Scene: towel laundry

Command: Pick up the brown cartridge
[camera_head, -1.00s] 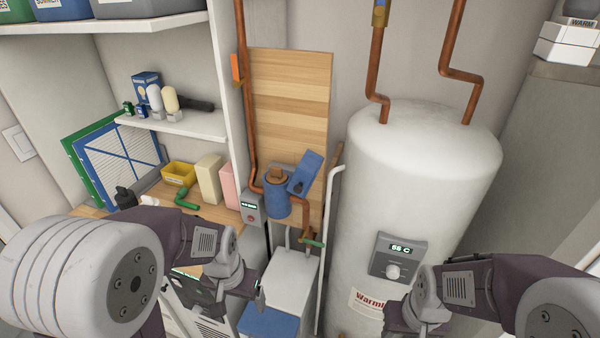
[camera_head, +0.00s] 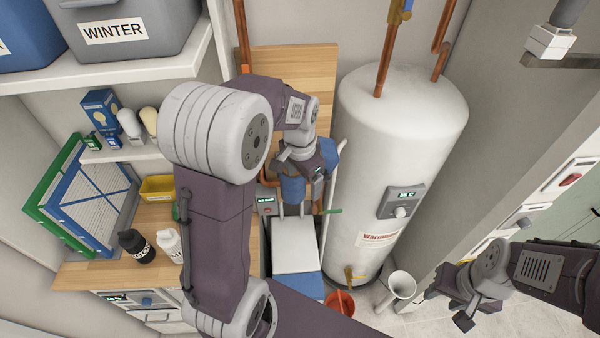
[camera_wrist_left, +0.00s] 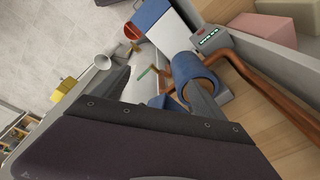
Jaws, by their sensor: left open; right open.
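My left gripper (camera_head: 300,170) is open over the blue filter housing (camera_head: 292,189) on the copper pipe. My arm covers the housing's top in the head view, so the brown cartridge is hidden there. In the left wrist view the blue housing (camera_wrist_left: 190,70) stands between and beyond the open fingers (camera_wrist_left: 158,82), with one finger overlapping its rim. I cannot make out the brown cartridge there, nor whether the finger touches the housing. The blue lid (camera_head: 329,155) is partly visible beside the gripper. My right gripper (camera_head: 449,306) is open and empty at the lower right.
Copper pipes (camera_wrist_left: 259,85) run close beside the housing. The white water heater (camera_head: 395,130) stands to its right. A white box (camera_head: 296,246), an orange-red bucket (camera_head: 339,301) and a white funnel-shaped thing (camera_head: 399,286) are below. Bottles (camera_head: 136,246) stand on the wooden counter at left.

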